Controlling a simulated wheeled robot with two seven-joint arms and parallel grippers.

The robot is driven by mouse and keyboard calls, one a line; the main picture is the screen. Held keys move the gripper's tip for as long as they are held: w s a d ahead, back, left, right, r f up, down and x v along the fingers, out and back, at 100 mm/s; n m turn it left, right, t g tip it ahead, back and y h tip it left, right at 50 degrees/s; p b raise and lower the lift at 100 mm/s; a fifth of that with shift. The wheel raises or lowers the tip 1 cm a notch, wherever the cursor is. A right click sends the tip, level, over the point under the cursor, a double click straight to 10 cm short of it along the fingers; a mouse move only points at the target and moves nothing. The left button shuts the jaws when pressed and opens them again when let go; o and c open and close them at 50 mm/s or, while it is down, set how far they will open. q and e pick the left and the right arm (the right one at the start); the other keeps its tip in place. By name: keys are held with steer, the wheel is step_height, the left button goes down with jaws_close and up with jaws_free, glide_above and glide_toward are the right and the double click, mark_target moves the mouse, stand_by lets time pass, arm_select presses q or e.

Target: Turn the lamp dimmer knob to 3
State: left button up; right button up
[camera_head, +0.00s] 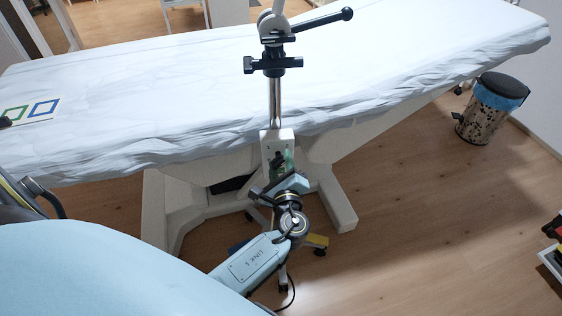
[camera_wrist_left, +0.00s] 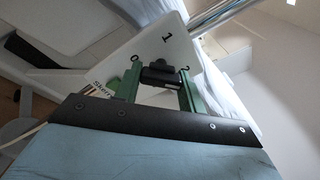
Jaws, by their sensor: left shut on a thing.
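The lamp dimmer is a white box (camera_head: 268,146) on the metal lamp pole (camera_head: 275,105), in front of the couch's near side. In the left wrist view its white panel (camera_wrist_left: 165,45) shows the marks 0, 1 and 2; a mark 3 is not visible. The black dimmer knob (camera_wrist_left: 160,76) sits between the green fingers of my left gripper (camera_wrist_left: 160,72), which is shut on it. In the head view my left gripper (camera_head: 279,163) reaches the box from below. Which mark the knob points to cannot be told. My right gripper is not in view.
The couch (camera_head: 150,95) with a white sheet spans the view behind the pole. A black lever (camera_head: 325,20) and clamp (camera_head: 273,64) stick out from the pole above the dimmer. A bin (camera_head: 490,108) stands at the right. The wooden floor (camera_head: 430,220) at the right is mostly clear.

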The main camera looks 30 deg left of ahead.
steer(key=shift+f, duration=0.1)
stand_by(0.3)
arm_select(q)
steer(key=o, duration=1)
steer(key=shift+s+d, duration=0.2)
steer(key=shift+s, duration=0.05)
steer(key=p+v, duration=0.1)
steer(key=v, duration=1.1)
steer(key=shift+s+d+p, duration=0.2)
steer(key=shift+s+p, duration=0.1)
steer(key=shift+s, duration=0.05)
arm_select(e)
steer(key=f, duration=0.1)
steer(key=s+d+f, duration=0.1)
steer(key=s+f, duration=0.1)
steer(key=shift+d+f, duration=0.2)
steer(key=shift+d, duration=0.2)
